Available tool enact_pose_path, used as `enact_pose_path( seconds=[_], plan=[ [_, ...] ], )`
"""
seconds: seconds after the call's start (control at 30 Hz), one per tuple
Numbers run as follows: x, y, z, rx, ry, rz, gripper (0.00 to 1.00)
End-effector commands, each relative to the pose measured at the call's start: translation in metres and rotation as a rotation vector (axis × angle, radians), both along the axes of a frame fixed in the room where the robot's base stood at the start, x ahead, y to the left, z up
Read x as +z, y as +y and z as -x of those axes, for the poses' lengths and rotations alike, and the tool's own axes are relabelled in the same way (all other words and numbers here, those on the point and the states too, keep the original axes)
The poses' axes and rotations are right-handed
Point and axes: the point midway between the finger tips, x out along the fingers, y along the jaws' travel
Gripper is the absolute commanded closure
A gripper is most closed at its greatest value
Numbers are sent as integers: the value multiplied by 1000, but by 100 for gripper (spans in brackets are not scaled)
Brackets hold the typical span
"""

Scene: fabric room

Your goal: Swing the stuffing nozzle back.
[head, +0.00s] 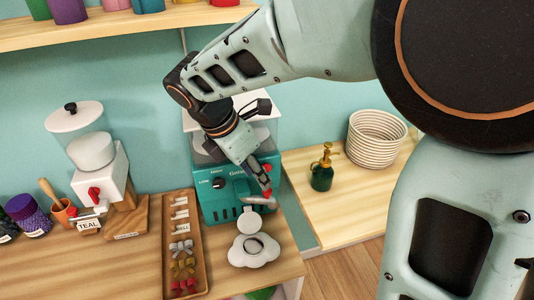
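The teal stuffing machine (210,207) stands on the wooden counter, with a dial (218,183) on its front and a clear hopper above. The stuffing nozzle (258,200) appears as a pale spout low at the machine's front right, partly hidden. My gripper (267,182) is at the front right of the machine, pointing down, its red-tipped fingers close to the nozzle. Whether they touch it or close on it cannot be told. A white cloud-shaped piece (240,256) with a round dark opening lies on the counter just in front of the machine.
A wooden tray (200,262) with labels and bows lies left of the machine. Further left stand a white dispenser (98,182), a mortar (64,211) and jars (28,215).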

Motion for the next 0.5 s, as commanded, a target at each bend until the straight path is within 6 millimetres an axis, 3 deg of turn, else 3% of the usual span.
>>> enact_pose_path(
  seconds=[0.2, 0.5],
  plan=[
    [-40, -13, -9, 0, 5, 2, 64],
    [-61, -20, -15, -1, 2, 0, 64]
  ],
)
